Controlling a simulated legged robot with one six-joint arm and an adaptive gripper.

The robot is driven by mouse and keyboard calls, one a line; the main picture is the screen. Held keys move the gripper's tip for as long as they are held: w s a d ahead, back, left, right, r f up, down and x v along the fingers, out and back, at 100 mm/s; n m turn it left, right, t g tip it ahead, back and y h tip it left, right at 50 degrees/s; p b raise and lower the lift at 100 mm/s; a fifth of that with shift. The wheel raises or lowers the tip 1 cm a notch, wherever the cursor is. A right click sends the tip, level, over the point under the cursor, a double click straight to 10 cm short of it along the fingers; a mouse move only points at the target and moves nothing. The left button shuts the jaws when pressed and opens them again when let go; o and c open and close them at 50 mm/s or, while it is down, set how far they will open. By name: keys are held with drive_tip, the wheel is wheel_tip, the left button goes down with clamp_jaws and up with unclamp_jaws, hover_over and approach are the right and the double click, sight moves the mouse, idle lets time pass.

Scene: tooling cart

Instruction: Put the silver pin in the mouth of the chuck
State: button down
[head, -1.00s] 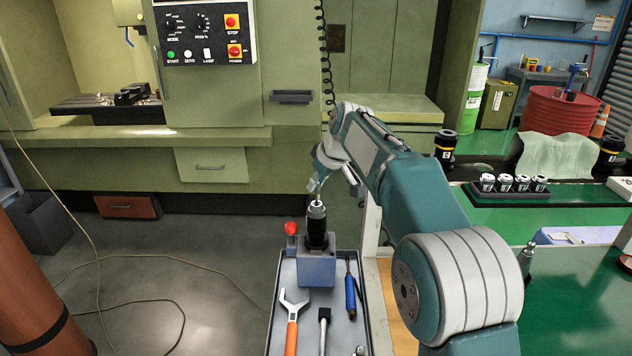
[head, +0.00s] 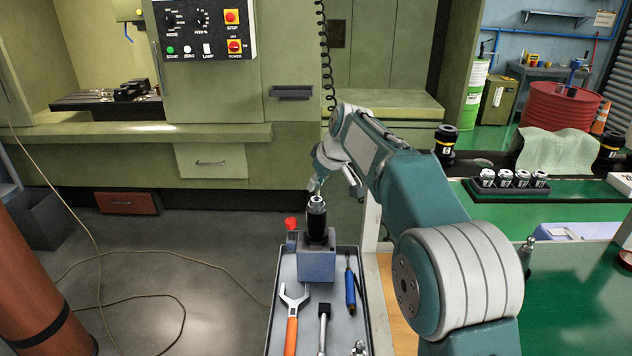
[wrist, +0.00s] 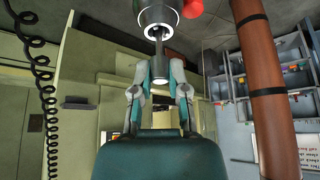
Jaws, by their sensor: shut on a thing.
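The chuck (head: 317,220) is a black upright holder with a silver collar, set in a grey-blue block (head: 317,264) on the cart. It also shows at the top of the wrist view (wrist: 158,14), its pale ring facing my gripper. My gripper (wrist: 160,78) is shut on the silver pin (wrist: 160,54). The pin's free end overlaps the dark mouth inside the ring; how deep it sits, if at all, I cannot tell. In the head view my gripper (head: 315,187) is just above the chuck, and the pin is too small to make out clearly.
The tool tray (head: 271,322) holds an orange-handled wrench (head: 291,325), a blue-handled tool (head: 350,290) and other tools. A red knob (head: 291,223) stands beside the chuck block. A green worktop (head: 570,290) lies to the right. A coiled cable (head: 325,60) hangs behind.

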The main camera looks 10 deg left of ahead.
drive_tip(key=shift+f, duration=0.3)
idle(0.5)
drive_tip(key=c, duration=0.6)
unclamp_jaws()
drive_tip(key=shift+o, duration=0.2)
